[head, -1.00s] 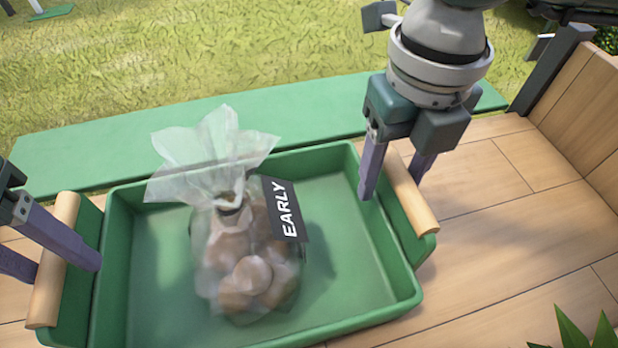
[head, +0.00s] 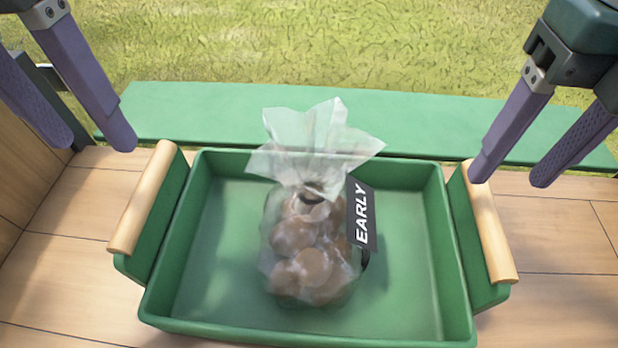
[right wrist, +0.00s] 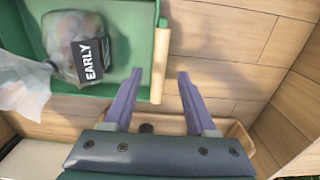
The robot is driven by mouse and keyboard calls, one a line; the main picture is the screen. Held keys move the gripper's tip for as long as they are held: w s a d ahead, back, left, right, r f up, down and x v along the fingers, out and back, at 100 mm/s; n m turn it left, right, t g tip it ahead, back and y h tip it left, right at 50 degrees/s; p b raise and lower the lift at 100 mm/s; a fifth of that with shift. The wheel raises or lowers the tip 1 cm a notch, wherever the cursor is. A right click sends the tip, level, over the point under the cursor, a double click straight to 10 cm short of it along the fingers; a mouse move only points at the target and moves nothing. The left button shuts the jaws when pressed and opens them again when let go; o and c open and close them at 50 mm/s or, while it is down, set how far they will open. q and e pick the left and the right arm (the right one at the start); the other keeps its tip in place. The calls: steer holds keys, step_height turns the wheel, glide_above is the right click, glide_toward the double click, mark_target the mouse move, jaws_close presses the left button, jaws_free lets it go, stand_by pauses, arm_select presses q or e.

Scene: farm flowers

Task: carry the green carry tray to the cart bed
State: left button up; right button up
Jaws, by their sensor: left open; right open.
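The green carry tray (head: 410,316) sits level on a wooden plank floor, with a wooden handle at its left end (head: 146,197) and another at its right end (head: 489,222). A clear bag of brown bulbs (head: 305,245) with a dark EARLY tag stands in it. My left gripper (head: 95,143) is open and empty, above and behind the left handle. My right gripper (head: 510,178) is open and empty, above and behind the right handle. The right wrist view shows its open fingers (right wrist: 157,85) near that handle (right wrist: 160,65), not around it.
The floor is a bed of wooden planks (head: 570,235) with a wooden side wall (head: 25,180) at the left. A green board (head: 230,112) runs along its far edge, with grass beyond. Planks to the right of the tray are clear.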

steer(key=shift+r, duration=1.95)
